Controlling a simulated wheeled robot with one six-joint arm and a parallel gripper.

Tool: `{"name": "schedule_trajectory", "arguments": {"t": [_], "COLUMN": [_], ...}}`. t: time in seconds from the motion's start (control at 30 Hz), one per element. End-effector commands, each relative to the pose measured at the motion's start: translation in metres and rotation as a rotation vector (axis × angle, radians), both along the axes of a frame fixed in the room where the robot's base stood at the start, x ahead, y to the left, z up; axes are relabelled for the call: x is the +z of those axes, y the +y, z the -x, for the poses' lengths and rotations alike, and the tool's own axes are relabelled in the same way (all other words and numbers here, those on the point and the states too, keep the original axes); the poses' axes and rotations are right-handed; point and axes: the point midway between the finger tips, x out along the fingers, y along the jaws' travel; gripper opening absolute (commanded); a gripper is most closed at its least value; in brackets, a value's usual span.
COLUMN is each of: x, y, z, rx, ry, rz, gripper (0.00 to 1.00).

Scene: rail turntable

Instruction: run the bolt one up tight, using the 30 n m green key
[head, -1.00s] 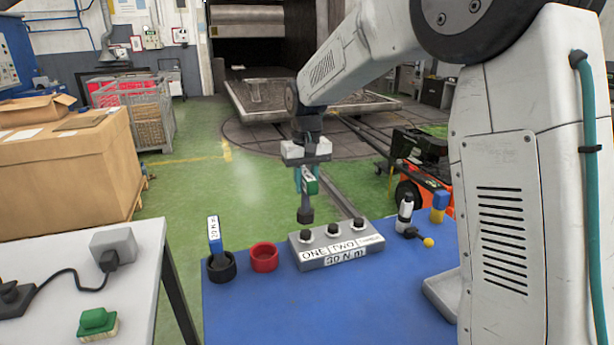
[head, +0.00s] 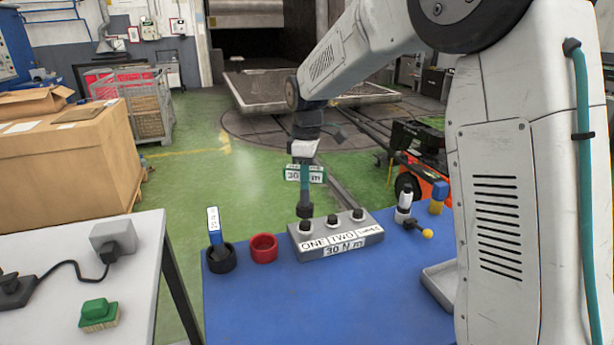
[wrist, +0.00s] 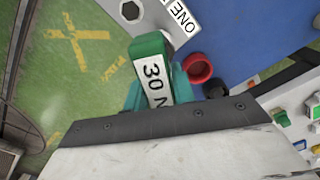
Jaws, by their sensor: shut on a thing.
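My gripper (head: 304,178) is shut on the green key (head: 318,175), whose label reads 30 N m. The key stands upright, its dark socket end just above or on bolt one (head: 306,226); I cannot tell whether they touch. Bolt one is at the left of a grey block (head: 322,255) labelled ONE, TWO, a third word, and 30 N m. In the wrist view the green key (wrist: 155,75) lies across the teal fingers, and the ONE label shows at the top. The socket is hidden there.
A blue-handled key (head: 214,226) stands in a black cup (head: 221,260). An empty red cup (head: 263,246) sits between it and the block. The front of the blue table (head: 320,305) is clear.

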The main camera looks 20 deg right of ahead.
Motion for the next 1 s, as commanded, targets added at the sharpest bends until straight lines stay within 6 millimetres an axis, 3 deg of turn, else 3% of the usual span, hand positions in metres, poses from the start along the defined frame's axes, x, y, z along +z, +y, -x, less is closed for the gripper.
{"name": "schedule_trajectory", "arguments": {"t": [0.17,0.7,1.0], "x": [0.0004,0.0002,0.0003], "y": [-0.0001,-0.0003,-0.0003], "z": [-0.0008,-0.0037,-0.0039], "rx": [0.17,0.978,1.046], "ry": [-0.001,0.0,-0.001], "rz": [0.001,0.0,0.0], "gripper": [0.0,0.0,0.0]}}
